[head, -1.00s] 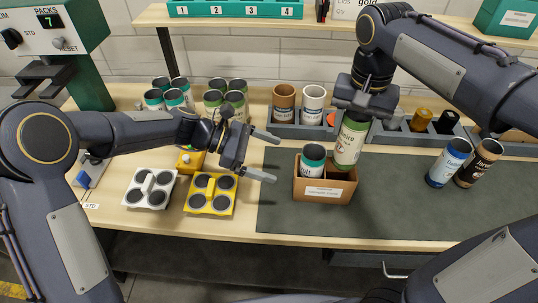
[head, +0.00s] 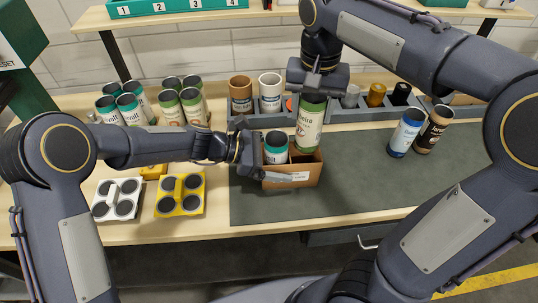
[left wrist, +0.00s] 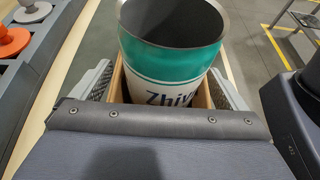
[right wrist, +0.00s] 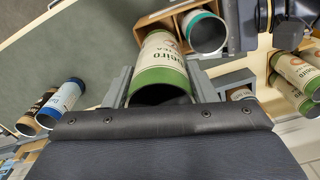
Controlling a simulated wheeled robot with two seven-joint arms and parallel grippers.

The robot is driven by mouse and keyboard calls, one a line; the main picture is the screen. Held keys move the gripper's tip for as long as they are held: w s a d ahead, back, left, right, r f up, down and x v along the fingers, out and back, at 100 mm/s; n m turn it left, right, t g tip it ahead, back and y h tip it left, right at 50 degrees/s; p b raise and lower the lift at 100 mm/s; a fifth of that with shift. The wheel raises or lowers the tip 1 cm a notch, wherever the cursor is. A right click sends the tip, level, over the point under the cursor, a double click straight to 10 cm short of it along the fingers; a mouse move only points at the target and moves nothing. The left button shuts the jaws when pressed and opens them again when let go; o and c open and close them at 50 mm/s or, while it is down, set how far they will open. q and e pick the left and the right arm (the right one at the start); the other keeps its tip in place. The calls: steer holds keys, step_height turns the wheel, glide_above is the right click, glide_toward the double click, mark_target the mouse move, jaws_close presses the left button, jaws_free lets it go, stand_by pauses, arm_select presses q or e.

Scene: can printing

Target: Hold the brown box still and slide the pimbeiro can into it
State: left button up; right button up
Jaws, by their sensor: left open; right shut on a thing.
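The brown box (head: 313,172) sits on the dark mat, with a teal-topped Zhivolt can (head: 276,146) in its left side. My left gripper (head: 272,160) is open at the box's left end. In the left wrist view its fingers lie either side of the box (left wrist: 118,82) and the Zhivolt can (left wrist: 172,60); contact is unclear. My right gripper (head: 312,90) is shut on the upper end of the green-and-cream pimbeiro can (head: 309,128), which also shows in the right wrist view (right wrist: 163,58). The can's lower end is at the box's right side; how deep it sits is hidden.
A grey divided bin (head: 350,115) with cups and knobs runs behind the box. Blue (head: 405,135) and brown (head: 433,132) cans stand at the right. Several cans and white (head: 117,198) and yellow (head: 180,195) trays are at the left.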

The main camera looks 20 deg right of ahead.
arm_select(q)
steer(key=shift+c, duration=0.2)
steer(key=c, duration=1)
stand_by(1.1)
